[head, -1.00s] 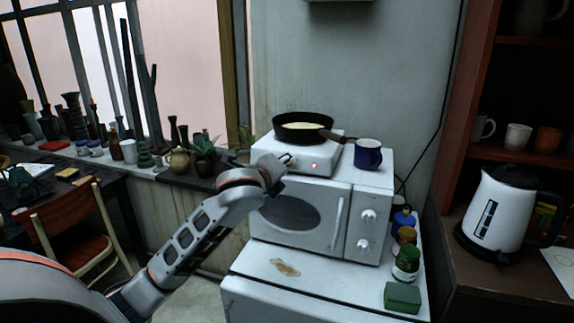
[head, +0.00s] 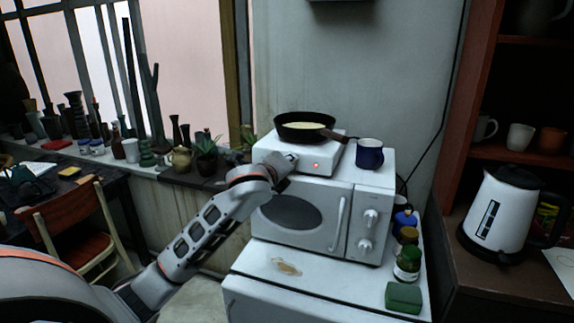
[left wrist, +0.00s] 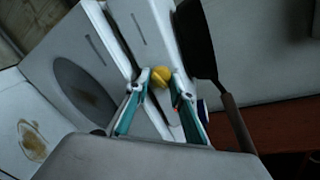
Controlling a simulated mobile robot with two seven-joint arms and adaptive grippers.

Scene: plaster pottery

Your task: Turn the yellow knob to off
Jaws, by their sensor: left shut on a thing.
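The yellow knob (left wrist: 161,76) shows in the left wrist view, between the fingertips of my left gripper (left wrist: 160,80). The gripper is shut on it. In the head view my left gripper (head: 288,160) is at the front left of the white hot plate (head: 334,155), and it hides the knob there. A small red light (head: 316,165) glows on the front of the hot plate. The knob's exact turn angle cannot be told. My right gripper is in neither view.
A black pan (head: 303,127) with pale yellow contents sits on the hot plate. A blue mug (head: 369,153) stands right of it on the white microwave (head: 305,215). Jars (head: 407,262) and a green sponge (head: 403,297) stand on the right of the surface below.

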